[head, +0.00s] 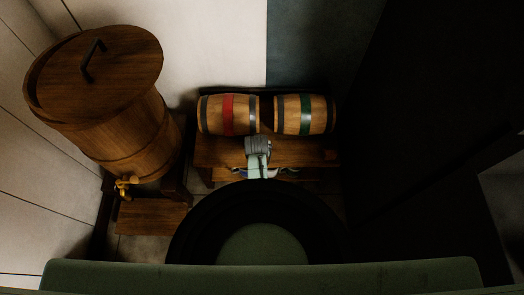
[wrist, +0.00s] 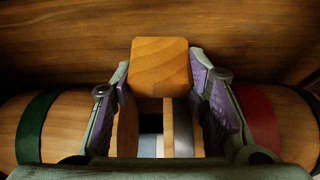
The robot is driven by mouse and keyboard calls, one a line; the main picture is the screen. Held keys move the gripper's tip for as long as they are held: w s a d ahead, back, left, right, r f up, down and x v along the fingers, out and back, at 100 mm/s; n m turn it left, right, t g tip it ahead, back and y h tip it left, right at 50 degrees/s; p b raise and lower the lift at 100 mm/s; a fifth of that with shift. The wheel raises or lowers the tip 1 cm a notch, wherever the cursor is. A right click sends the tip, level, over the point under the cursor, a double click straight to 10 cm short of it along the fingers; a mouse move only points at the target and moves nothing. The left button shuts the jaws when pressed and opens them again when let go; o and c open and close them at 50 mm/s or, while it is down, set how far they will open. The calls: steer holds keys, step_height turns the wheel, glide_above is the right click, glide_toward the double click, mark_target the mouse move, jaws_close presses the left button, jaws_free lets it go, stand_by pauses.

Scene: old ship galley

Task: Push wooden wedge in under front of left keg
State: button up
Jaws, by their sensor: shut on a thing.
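The left keg (head: 228,114), with a red band, lies on its side on the wooden bench. In the wrist view, which is turned over, this keg (wrist: 287,125) shows at the right. My gripper (head: 257,145) is low over the bench, in front of the gap between the kegs. It is shut on the wooden wedge (wrist: 160,68), whose pale end face shows between the purple finger pads (wrist: 160,85). The wedge is close to the bench top; whether it touches is unclear. In the head view my gripper hides it. The wedge appears apart from the left keg.
The right keg (head: 305,114), with a green band, lies just right of the left one. A large lidded barrel (head: 125,125) with a brass tap (head: 126,185) stands at left.

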steer(key=s+a+r+p, duration=0.1)
steer(key=a+r+p, duration=0.25)
steer(key=a, duration=0.85)
steer(key=shift+n, duration=0.3)
step_height(320, 180, down, 7)
steer(key=b, duration=0.6)
steer(key=shift+s+f, duration=0.1)
steer(key=shift+f, duration=0.05)
steer(key=shift+w, duration=0.2)
steer(key=shift+w+f+b, duration=0.1)
steer(key=shift+w+b, duration=1.35)
steer(key=shift+w, duration=1.7)
steer(key=o, duration=0.4)
steer(key=shift+w, duration=0.15)
steer(key=o, duration=0.5)
steer(key=shift+o, duration=0.2)
steer(key=shift+c, duration=0.6)
